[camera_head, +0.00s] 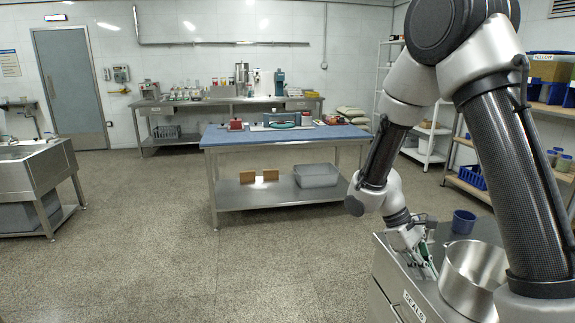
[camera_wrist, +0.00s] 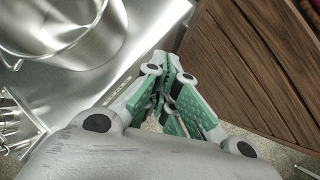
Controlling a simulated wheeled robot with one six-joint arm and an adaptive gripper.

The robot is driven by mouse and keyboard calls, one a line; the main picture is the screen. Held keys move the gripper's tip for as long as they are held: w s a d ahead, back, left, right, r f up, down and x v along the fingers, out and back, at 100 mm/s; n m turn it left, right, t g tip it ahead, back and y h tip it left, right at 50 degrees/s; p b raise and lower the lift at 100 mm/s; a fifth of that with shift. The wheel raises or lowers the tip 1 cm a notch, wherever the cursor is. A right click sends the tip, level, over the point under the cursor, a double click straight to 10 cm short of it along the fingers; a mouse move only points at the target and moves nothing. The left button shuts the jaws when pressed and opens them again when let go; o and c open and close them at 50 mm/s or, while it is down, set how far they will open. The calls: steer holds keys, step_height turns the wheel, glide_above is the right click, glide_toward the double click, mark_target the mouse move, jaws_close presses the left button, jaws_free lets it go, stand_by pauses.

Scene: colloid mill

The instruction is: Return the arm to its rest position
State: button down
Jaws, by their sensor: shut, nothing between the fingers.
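My arm is bent over the steel cabinet (camera_head: 381,258) at the right in the head view, and its end points downward. My gripper (camera_head: 430,268) is low beside the cabinet top, left of a steel pot (camera_head: 470,272). In the wrist view my gripper (camera_wrist: 170,105) shows green finger pads close together with nothing held. The steel pot (camera_wrist: 50,25) is at the upper left there, apart from the fingers.
A blue cup (camera_head: 463,221) stands behind the pot. A label reading SEALS (camera_head: 414,305) is on the cabinet edge. A brown wooden panel (camera_wrist: 255,70) is right of the fingers in the wrist view. A blue-topped table (camera_head: 285,135) stands mid-room; open floor (camera_head: 160,230) lies left.

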steer(key=s+d+r+m+t+y, duration=0.1)
steer(key=s+r+m+t+y, duration=0.1)
steer(key=r, duration=0.5)
steer(key=s+d+r+m+t+y, duration=0.1)
steer(key=s+r+m+t+y, duration=0.1)
steer(key=s+r, duration=0.5)
steer(key=s+r+m+t+y, duration=0.1)
steer(key=s+r+m+t, duration=0.2)
steer(key=r, duration=0.6)
steer(key=shift+s+d+m+t+y, duration=0.3)
steer(key=shift+s+d+t+y, duration=0.1)
steer(key=shift+s+t, duration=0.5)
steer(key=shift+r, duration=0.1)
